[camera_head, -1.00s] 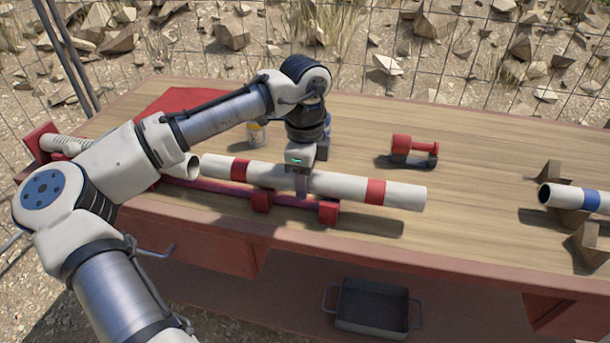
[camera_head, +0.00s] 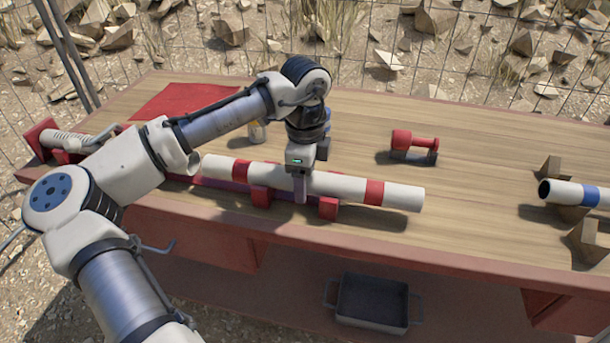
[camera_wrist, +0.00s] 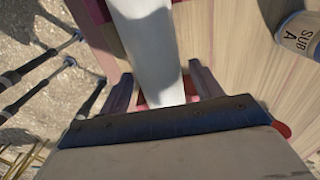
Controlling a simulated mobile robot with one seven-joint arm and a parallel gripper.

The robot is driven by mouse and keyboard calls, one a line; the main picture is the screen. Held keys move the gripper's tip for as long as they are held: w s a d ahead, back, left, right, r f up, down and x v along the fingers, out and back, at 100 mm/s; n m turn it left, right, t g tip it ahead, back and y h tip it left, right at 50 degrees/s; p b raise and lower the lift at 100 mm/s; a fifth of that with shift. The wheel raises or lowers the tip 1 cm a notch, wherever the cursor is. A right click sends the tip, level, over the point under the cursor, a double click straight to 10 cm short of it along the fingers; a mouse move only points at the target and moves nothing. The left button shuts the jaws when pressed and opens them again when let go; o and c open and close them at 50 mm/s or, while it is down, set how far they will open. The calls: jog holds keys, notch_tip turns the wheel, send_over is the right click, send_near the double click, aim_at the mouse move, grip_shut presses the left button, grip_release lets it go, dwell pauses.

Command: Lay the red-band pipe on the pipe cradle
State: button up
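The red-band pipe (camera_head: 335,184) is white with two red bands. It lies lengthwise over the red pipe cradle (camera_head: 328,208) near the table's front edge and appears to rest on the cradle's blocks. Its right end sticks out past the right block. My gripper (camera_head: 300,196) points down at the pipe's middle, with its fingers astride it. In the wrist view the pipe (camera_wrist: 152,45) runs between my two fingers (camera_wrist: 162,88), with narrow gaps on both sides, so the gripper looks open. The contact underneath is partly hidden.
A blue-band pipe (camera_head: 575,194) sits on brown supports at the right. A labelled can (camera_wrist: 300,38) is close to my gripper. A red cloth (camera_head: 180,101) lies back left. A grey tray (camera_head: 372,302) is below.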

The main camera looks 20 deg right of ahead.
notch_tip(320, 180, up, 14)
jog(key=shift+f, duration=0.1)
dwell(0.6)
